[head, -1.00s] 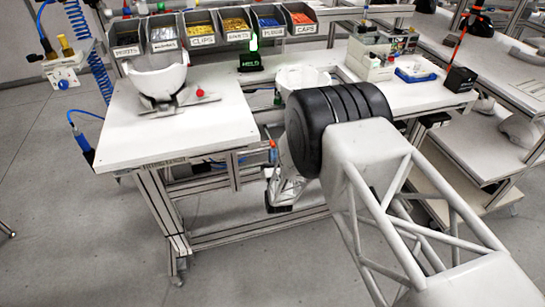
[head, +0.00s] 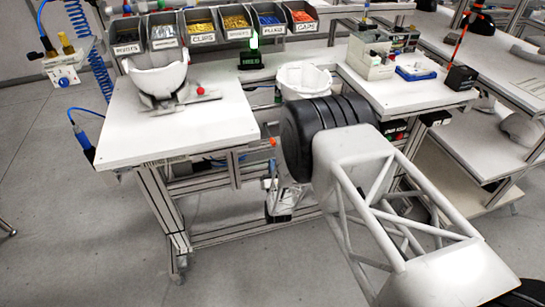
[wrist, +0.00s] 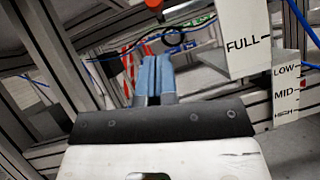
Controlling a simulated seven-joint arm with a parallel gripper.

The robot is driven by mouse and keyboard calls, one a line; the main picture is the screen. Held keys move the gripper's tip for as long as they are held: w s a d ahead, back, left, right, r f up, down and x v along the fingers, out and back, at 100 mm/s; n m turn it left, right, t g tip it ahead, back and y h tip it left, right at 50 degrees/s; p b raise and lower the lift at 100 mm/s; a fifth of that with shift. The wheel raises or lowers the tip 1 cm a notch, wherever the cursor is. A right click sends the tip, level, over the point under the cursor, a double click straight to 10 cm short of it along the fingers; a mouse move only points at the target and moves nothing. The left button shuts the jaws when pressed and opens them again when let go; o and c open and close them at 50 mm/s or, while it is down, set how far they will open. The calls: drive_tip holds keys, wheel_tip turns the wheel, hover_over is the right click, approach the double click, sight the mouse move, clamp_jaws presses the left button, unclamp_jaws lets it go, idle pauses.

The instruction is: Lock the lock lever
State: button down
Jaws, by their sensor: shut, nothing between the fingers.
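A small orange-red tip (head: 272,141), which looks like the end of the lock lever, shows below the right front corner of the white workbench in the head view. A red tip (wrist: 153,5) also shows at the top edge of the wrist view, beyond the fingers. My gripper (wrist: 155,62) has blue fingers close together and empty, pointing toward the bench frame below that tip. The tip and the fingers look apart. In the head view, my arm's black joint hides part of the area beside the lever, and the lever's body is hard to make out.
A white helmet shell (head: 157,77) sits on a red-knobbed fixture on the bench (head: 125,140). Metal bench legs and rails surround the fingers. A white FULL label plate (wrist: 243,40) and a LOW/MID/HIGH scale (wrist: 286,88) stand at the right. A white bucket (head: 302,80) is behind my arm.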

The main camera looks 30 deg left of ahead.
drive_tip(key=v, duration=0.8)
drive_tip(key=shift+f, duration=0.25)
drive_tip(key=shift+s+d, duration=0.1)
drive_tip(key=w+d+r+m+g+h, duration=0.2)
drive_tip(key=w+d+r+m+h, duration=0.15)
drive_tip(key=w+r+m, duration=0.2)
drive_tip(key=w+d+r+m+g+h, duration=0.1)
drive_tip(key=w+d+r+m+h, duration=0.3)
drive_tip(key=r, duration=0.3)
drive_tip(key=s+d+r+m+g+h, duration=0.2)
drive_tip(key=s+d+r+m+g, duration=0.15)
drive_tip(key=d+r+m, duration=0.65)
drive_tip(key=s+d+r+m+g+h, duration=0.2)
drive_tip(key=s+d+r+m+g, duration=0.3)
drive_tip(key=d+r, duration=0.9)
drive_tip(key=s+d+r+m+g+h, duration=0.1)
drive_tip(key=s+d+r+m, duration=0.3)
drive_tip(key=s+d+m, duration=0.4)
drive_tip(key=s+d+r+m+g+h, duration=0.2)
drive_tip(key=s+d+r+m+g, duration=0.2)
drive_tip(key=s+d+m, duration=0.4)
drive_tip(key=s+d, duration=0.5)
drive_tip(key=s, duration=0.7)
drive_tip(key=shift+s+r, duration=0.25)
